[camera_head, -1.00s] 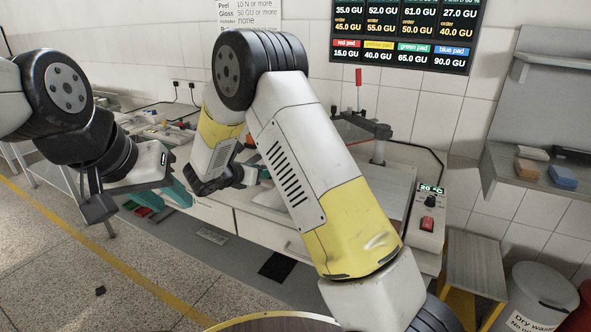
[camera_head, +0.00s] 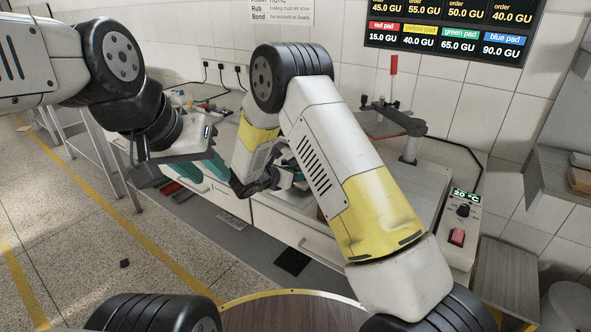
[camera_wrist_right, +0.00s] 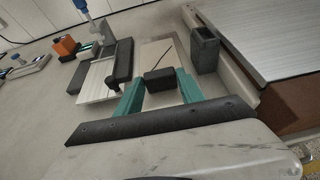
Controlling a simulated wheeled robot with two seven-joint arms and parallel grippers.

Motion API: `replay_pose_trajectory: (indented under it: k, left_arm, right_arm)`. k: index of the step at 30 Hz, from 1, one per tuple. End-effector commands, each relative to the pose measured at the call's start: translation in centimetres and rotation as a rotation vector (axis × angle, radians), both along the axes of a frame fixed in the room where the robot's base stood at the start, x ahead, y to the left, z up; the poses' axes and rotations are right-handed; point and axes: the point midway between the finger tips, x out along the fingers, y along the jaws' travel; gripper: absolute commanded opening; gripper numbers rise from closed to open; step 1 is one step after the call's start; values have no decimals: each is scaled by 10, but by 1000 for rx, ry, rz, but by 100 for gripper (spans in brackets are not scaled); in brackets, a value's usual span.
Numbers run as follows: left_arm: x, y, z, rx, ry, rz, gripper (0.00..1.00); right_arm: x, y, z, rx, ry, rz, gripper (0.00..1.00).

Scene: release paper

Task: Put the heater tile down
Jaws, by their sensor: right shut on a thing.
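My right gripper (camera_wrist_right: 160,92) has two teal fingers on either side of a dark block (camera_wrist_right: 160,79). The block lies against a pale flat plate (camera_wrist_right: 153,52) with a thin dark line on it. I take block and plate to be the heater tile in the grip, but cannot tell for sure. Whether it touches the bench is not clear. In the head view the right gripper (camera_head: 285,178) is low over the bench, mostly hidden behind my right arm. My left gripper (camera_head: 205,165) is at the left, beside the bench front; its finger gap is not clear.
A dark open-topped box (camera_wrist_right: 206,50) stands right of the plate in the wrist view, near a large metal-topped block (camera_wrist_right: 275,35). A clamp fixture (camera_wrist_right: 100,72) stands left. In the head view, a control box (camera_head: 463,222) reads 20 °C; a press with a red handle (camera_head: 394,66) stands behind.

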Motion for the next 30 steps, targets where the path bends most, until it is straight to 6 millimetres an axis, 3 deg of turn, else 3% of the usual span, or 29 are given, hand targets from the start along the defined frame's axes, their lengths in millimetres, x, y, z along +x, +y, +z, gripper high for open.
replay_pose_trajectory:
  k: [4,14,15,18,30]
  left_arm:
    - [0,0,0,0,0,0,36]
    - [0,0,0,0,0,0,36]
    - [0,0,0,0,0,0,36]
    - [0,0,0,0,0,0,36]
    - [0,0,0,0,0,0,36]
  right_arm:
    - [1,0,-19,-2,-1,0,0]
    - [1,0,-22,-1,-2,1,0]
    - [0,0,-24,0,0,1,49]
    - [0,0,-23,0,0,1,67]
    - [-3,3,-19,1,0,2,67]
